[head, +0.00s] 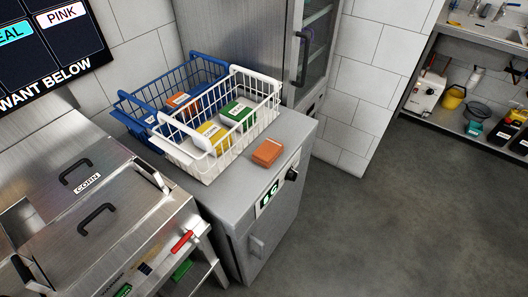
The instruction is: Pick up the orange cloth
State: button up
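A small folded orange cloth (267,152) lies flat on the grey top of a low metal cabinet (287,132), close to its front right edge. It is to the right of a white wire basket (205,167) and apart from it. A second orange item (178,100) with a pale label sits in the blue wire basket (130,116) behind. My gripper is not in view.
The white basket holds a yellow packet (213,133) and a green packet (237,114). Metal lidded containers marked CORN (87,183) stand at left. A tall steel cabinet (235,40) rises behind. The grey floor (400,220) at right is clear.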

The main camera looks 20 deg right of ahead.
aim_at(266, 154)
jog(key=z, duration=3.05)
jog(key=u, duration=3.2)
jog(key=i+l+u, duration=0.15)
jog(key=u, duration=0.25)
jog(key=i+l+u, duration=0.2)
jog(key=u, duration=0.2)
